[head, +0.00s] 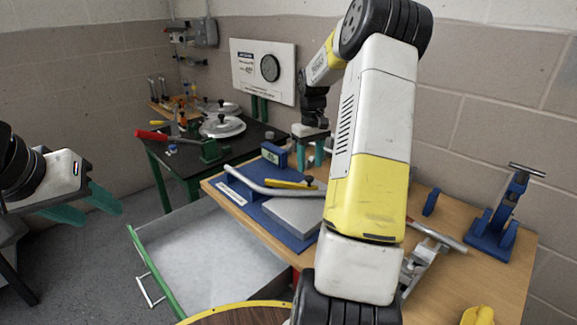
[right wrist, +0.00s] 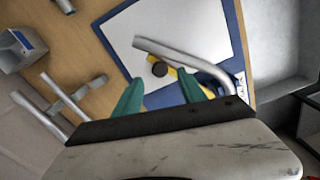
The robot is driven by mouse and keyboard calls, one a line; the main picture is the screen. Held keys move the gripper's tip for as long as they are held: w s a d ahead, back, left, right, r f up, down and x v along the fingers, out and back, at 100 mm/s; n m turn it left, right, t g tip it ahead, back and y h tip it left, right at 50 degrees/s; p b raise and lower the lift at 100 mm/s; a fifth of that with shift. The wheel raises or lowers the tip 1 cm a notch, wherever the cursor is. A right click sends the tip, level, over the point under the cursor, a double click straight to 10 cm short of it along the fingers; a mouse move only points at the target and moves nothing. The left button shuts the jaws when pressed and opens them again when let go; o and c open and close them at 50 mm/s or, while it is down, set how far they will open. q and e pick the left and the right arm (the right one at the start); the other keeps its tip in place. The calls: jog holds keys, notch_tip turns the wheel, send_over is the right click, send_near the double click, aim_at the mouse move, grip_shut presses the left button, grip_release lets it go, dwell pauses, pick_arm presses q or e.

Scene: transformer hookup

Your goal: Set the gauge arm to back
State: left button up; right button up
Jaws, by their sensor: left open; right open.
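A yellow arm with a black knob, which I take as the gauge arm (head: 285,184), lies over the blue base and grey plate on the wooden table. Its black knob (head: 309,181) is at its right end in the head view. In the right wrist view the knob (right wrist: 159,69) shows between my fingertips, with the yellow arm (right wrist: 188,84) running toward lower right. My right gripper (head: 309,157) is open and empty, apart from the knob; its fingers are partly hidden by my arm in the head view. My left gripper (head: 95,205) is open and empty at the far left.
A bent grey tube (head: 262,189) crosses close to the yellow arm. A blue clamp stand (head: 497,220) stands at the table's right. A green-fronted drawer (head: 150,262) is open at the front. A dark bench (head: 222,165) with red-handled tools stands behind.

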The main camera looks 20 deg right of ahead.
aim_at(309, 177)
jog(key=shift+f, duration=2.3)
grip_shut()
